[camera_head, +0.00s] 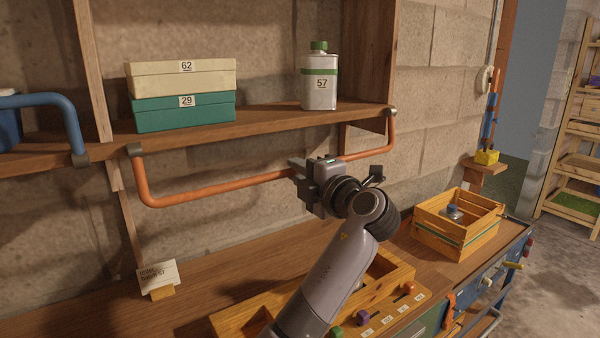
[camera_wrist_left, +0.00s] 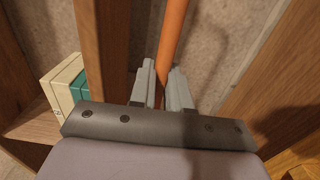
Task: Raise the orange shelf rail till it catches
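The orange shelf rail (camera_head: 210,193) is a bent bar hanging below the front edge of the wooden shelf (camera_head: 270,121), with its ends at metal mounts on the left and right. My left gripper (camera_head: 298,177) is at the middle of the rail's long bar, with a finger on either side of it. In the left wrist view the rail (camera_wrist_left: 172,38) runs between the two fingertips (camera_wrist_left: 162,80), which look closed on it. The gripper body hides a short piece of the rail. My right gripper is in neither view.
On the shelf stand a cream box (camera_head: 182,78) on a green box (camera_head: 185,113) and a bottle (camera_head: 319,82). A blue rail (camera_head: 62,108) is at far left. Below, the workbench (camera_head: 215,270) holds a card (camera_head: 158,275), a wooden control box (camera_head: 245,321) and a crate (camera_head: 440,237).

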